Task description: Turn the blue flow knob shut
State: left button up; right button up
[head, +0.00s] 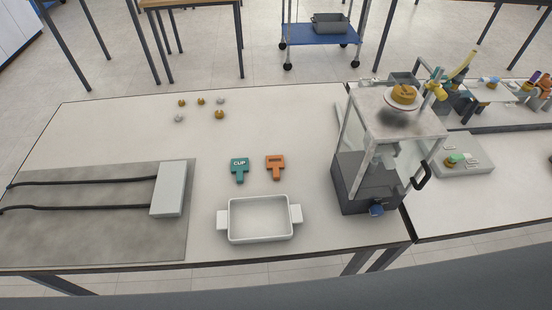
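A blue knob (377,209) sits low on the front of a dark grey box-shaped base (362,189), close to the front right part of the table. The base is part of a framed stand with a pale speckled top plate (385,112). The knob is small in the picture, and I cannot tell how far it is turned. Neither of my grippers shows in the head view, and nothing touches the knob.
A black handle (422,176) juts out right of the stand. Left of it are a white tray (260,240), a teal CLIP tag (239,167), an orange tag (275,166) and several small knobs. A grey block (169,189) with black hoses lies farther left.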

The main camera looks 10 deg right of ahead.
aim_at(376, 212)
jog(key=l+z, duration=0.1)
jog(key=z, duration=0.4)
jog(key=k+l+z, duration=0.1)
jog(key=z, duration=0.4)
jog(key=l, duration=0.1)
